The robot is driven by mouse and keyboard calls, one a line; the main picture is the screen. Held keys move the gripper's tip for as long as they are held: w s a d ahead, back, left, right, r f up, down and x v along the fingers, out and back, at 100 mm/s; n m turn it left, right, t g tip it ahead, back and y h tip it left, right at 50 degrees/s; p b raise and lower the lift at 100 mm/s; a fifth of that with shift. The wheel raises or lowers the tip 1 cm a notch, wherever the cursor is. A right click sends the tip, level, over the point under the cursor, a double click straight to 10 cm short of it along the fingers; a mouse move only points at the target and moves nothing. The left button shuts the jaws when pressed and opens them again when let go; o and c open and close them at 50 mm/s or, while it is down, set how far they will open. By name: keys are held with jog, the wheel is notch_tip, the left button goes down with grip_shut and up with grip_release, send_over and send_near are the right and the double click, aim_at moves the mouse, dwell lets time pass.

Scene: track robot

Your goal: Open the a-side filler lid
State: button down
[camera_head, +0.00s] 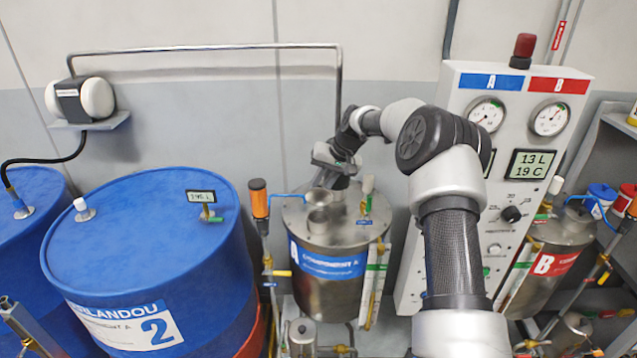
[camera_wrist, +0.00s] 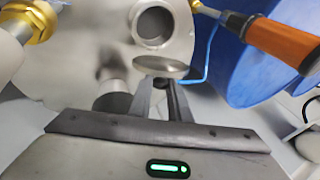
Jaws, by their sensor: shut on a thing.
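The A-side tank (camera_head: 330,285) is a steel drum with a blue "A COMPONENT A" label. The round filler opening (camera_head: 317,221) in its top is uncovered; it also shows as a dark ring in the wrist view (camera_wrist: 156,24). The filler lid (camera_head: 319,197), a round metal disc, stands tilted up at the opening's edge; it also shows in the wrist view (camera_wrist: 161,67). My gripper (camera_head: 338,181) is over the tank top, and its fingers (camera_wrist: 162,88) are closed at the lid's outer side. The exact grip on the lid is partly hidden.
An orange-handled tool or valve (camera_head: 259,197) stands left of the tank, beside the blue drum (camera_head: 150,255) marked 2. The gauge panel (camera_head: 515,150) is close to my arm on the right. The B tank (camera_head: 550,262) is beyond it.

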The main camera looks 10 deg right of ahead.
jog(key=shift+w+f+g, duration=0.1)
jog(key=shift+w+g, duration=0.05)
jog(key=shift+g, duration=0.15)
jog(key=c, duration=1.6)
grip_release()
jog(key=shift+c, duration=0.2)
jog(key=b+v, duration=0.1)
jog(key=v, duration=1.6)
